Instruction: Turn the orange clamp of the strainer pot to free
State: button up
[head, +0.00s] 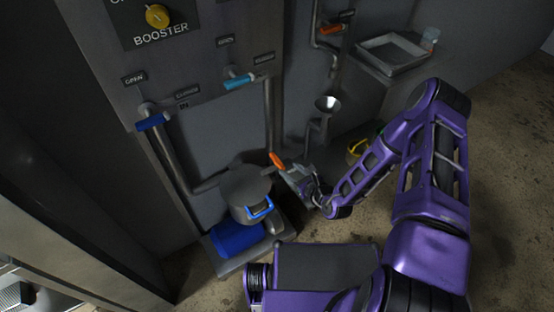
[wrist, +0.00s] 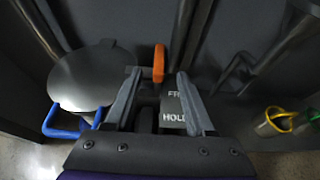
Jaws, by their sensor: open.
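The strainer pot (head: 243,183) is a dark grey pot with a round flat lid, low in front of the grey cabinet. Its lid (wrist: 92,77) fills the left of the wrist view. The orange clamp (head: 277,160) is a short lever at the pot's right side. In the wrist view the clamp (wrist: 159,63) stands upright just beyond my fingertips. My gripper (head: 292,172) is open beside the clamp. In the wrist view my gripper (wrist: 158,76) has its fingers either side of the clamp's line, with no clear contact. A label (wrist: 174,106) reads "FR…" and "HOL…", partly hidden by the right finger.
A blue handle (head: 261,209) is on the pot's front, above a blue block (head: 237,238). Pipes with a blue lever (head: 152,122) and a light-blue lever (head: 240,81) rise behind. A funnel (head: 327,104) and a yellow-rimmed container (head: 355,149) stand to the right.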

aim_at(277, 160)
jog(key=b+x, duration=0.1)
jog(key=x, duration=0.8)
jog(key=shift+w+a+f, duration=0.1)
jog(key=shift+w+a, duration=0.1)
jog(key=shift+w, duration=0.1)
jog(key=shift+c, duration=0.3)
grip_shut()
